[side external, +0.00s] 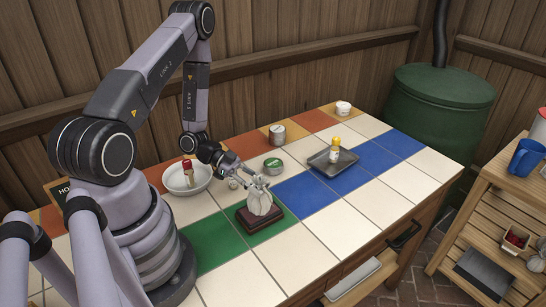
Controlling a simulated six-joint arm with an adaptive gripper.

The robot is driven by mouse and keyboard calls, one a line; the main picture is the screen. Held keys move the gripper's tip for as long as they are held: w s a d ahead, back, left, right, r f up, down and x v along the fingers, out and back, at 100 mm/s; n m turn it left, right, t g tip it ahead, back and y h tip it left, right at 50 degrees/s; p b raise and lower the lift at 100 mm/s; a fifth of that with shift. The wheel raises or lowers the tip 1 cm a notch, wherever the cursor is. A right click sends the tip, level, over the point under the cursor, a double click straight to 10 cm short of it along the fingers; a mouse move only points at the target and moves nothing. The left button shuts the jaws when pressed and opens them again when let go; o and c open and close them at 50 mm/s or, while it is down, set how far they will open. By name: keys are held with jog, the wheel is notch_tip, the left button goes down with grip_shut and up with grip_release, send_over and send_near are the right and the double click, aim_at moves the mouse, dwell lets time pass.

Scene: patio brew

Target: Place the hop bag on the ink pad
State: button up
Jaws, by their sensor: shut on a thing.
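The hop bag (261,203) is a small pale grey-white pouch. My gripper (260,184) is shut on its top. The bag hangs upright over the ink pad (266,226), a dark reddish-brown block on the tiled table, partly on green tiles. The bag's lower end overlaps the top of the pad in this view; I cannot tell whether it rests on it or is just above it. The bag hides part of the pad's top.
Behind are a white bowl (179,189) holding a red-capped bottle, a green-topped tin (273,167), a grey tin (277,143) and a white jar (343,108). A grey tray (346,157) holds a yellow-capped bottle. White tiles at front right are clear.

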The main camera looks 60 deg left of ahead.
jog(key=shift+f, duration=0.2)
jog(key=o, duration=0.9)
jog(key=shift+o, duration=0.2)
jog(key=shift+r, duration=0.1)
